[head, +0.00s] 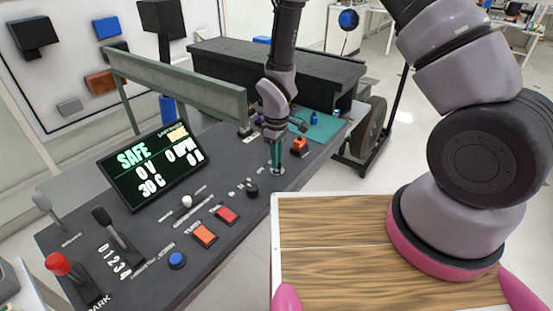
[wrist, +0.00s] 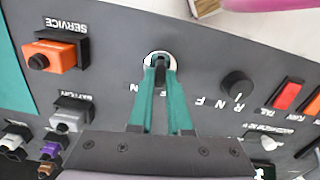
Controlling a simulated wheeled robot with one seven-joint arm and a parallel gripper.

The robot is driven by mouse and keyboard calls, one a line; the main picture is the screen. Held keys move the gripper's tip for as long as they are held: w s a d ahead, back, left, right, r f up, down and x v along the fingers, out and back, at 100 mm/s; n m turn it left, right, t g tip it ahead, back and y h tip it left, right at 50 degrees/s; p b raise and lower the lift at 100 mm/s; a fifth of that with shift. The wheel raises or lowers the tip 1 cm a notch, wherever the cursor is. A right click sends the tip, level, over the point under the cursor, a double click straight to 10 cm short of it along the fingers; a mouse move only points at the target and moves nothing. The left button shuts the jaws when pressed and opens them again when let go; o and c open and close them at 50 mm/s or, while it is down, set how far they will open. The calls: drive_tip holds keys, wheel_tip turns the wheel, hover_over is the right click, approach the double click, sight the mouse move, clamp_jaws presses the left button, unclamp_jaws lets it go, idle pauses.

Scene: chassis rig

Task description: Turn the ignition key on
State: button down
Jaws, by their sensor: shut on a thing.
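My gripper (head: 277,167) reaches down to the right end of the dark control console (head: 215,165). In the wrist view, the teal fingers of my gripper (wrist: 160,72) are closed around the ignition key (wrist: 159,63), in front of a round silver-white collar on the panel. Only a small dark part of the key shows between the fingertips. The fingers and gripper body cover part of the lettering beside the collar, so I cannot tell the key's angle against its marks. The console display (head: 150,163) reads SAFE with zero values and 30 C.
A black selector knob (wrist: 237,88) marked R N F sits close beside the key. An orange SERVICE plug (wrist: 55,55) and a grey BATTERY connector (wrist: 70,113) lie on the other side. Orange (head: 204,235) and red (head: 227,215) buttons and levers stand along the console.

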drive_tip(key=m, duration=0.3)
drive_tip(key=shift+m, duration=2.1)
drive_tip(key=c, duration=0.9)
unclamp_jaws()
drive_tip(key=shift+o, duration=0.2)
drive_tip(key=shift+r, duration=0.15)
wheel_tip(320, 180, up, 11)
drive_tip(key=shift+f, duration=0.2)
